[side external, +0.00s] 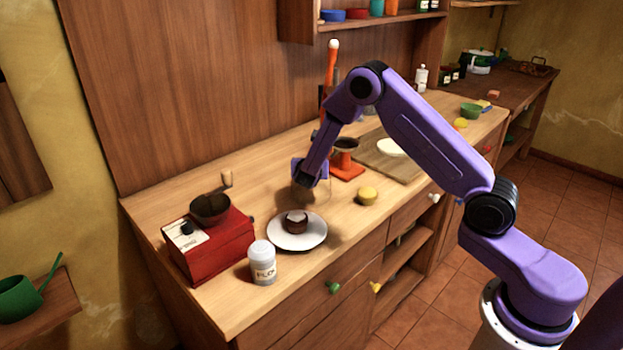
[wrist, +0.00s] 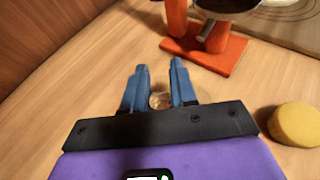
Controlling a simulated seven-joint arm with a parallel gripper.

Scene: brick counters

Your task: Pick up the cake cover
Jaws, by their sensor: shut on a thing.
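My gripper (side external: 305,184) is over the counter, behind the plate with the cake. In the wrist view its two blue fingers (wrist: 159,68) are shut on the small clear knob of the cake cover (wrist: 160,100). The cover is see-through, and only a faint outline of its dome (side external: 318,196) shows below my gripper in the side view. I cannot tell if its rim touches the counter. A small chocolate cake (side external: 296,222) sits uncovered on a white plate (side external: 317,232) in front of my gripper.
A red coffee grinder (side external: 222,246) and a white flour shaker (side external: 262,264) stand left of the plate. A yellow round item (side external: 367,195) lies to the right. An orange stand (side external: 346,170) and a cutting board (side external: 405,168) are behind. The counter's front edge is close to the plate.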

